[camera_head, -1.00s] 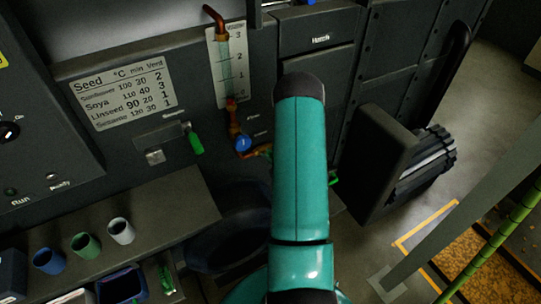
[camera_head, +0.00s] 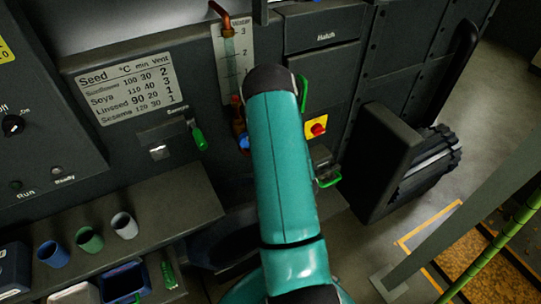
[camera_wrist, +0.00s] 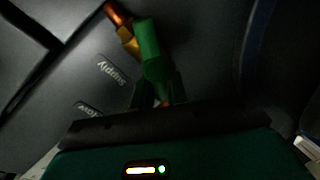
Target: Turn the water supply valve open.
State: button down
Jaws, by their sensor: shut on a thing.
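In the wrist view, a green lever handle (camera_wrist: 147,42) stands beside a brass and copper fitting (camera_wrist: 126,36). A label reading "Supply" (camera_wrist: 113,70) is on the dark panel next to it. My gripper (camera_wrist: 158,92) is shut on the lower part of the green lever; the fingertips are dark and partly hidden. In the head view my teal arm hides the gripper and the supply valve. Part of a blue knob (camera_head: 244,143) shows at the arm's left edge, below a sight tube (camera_head: 229,62) with a number scale.
A green handle (camera_head: 304,94) and a red knob on a yellow plate (camera_head: 317,127) are right of my arm. Another green handle (camera_head: 199,138) is to the left. A shelf with several cups (camera_head: 89,239) is at lower left. A dark ribbed unit (camera_head: 392,165) juts out at right.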

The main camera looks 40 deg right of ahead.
jog(key=shift+f+n+g+h, duration=0.15)
jog(key=shift+f+n+h, duration=0.15)
jog(key=shift+n, duration=0.55)
jog(key=shift+f+n+g+h, duration=0.15)
jog(key=shift+n+h, duration=0.25)
jog(key=shift+n, duration=0.45)
jog(key=c, duration=1.5)
grip_release()
jog(key=shift+o, duration=0.2)
jog(key=shift+s, duration=0.1)
jog(key=v, duration=1.3)
jog(key=shift+s+a, duration=0.15)
jog(key=shift+s, duration=0.15)
jog(key=shift+r, duration=0.1)
